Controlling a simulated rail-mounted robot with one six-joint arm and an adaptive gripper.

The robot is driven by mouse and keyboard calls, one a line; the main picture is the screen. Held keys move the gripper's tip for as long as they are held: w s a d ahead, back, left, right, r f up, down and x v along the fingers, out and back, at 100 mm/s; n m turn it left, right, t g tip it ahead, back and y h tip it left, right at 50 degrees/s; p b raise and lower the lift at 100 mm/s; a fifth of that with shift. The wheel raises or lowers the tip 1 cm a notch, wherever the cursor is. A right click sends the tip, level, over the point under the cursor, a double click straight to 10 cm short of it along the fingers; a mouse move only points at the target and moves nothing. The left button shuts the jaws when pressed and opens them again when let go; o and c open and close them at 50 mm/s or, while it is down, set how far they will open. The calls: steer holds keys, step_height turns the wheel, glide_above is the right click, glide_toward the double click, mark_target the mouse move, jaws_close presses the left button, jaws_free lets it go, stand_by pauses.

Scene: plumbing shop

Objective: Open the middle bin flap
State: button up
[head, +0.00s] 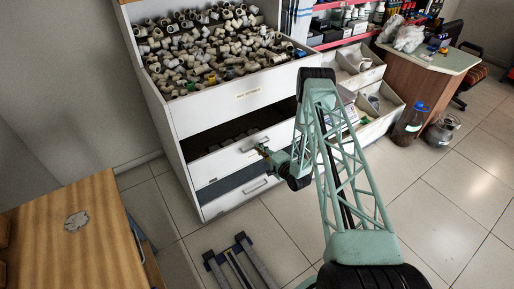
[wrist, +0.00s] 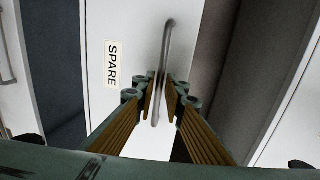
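The white cabinet (head: 240,97) has a white flap (head: 222,165) in its middle, below a dark opening, with a bar handle. In the wrist view this flap (wrist: 105,25) carries a "SPARE" label (wrist: 113,64), and its metal handle (wrist: 167,42) runs upright through the picture. My gripper (wrist: 167,90) is at the handle, its two fingertips close together on either side of the bar, apparently shut on it. In the head view my gripper (head: 264,151) is small against the flap front.
Many pipe fittings (head: 215,45) fill the open top bin. A lower white flap with its own handle (head: 255,187) is under a grey strip. A wooden cabinet (head: 75,220) is at left, a blue-and-grey frame (head: 240,262) on the floor. A bottle (head: 411,122) stands at right.

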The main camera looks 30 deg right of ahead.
steer(key=shift+x, duration=1.15)
jaws_close()
steer(key=shift+s, duration=0.15)
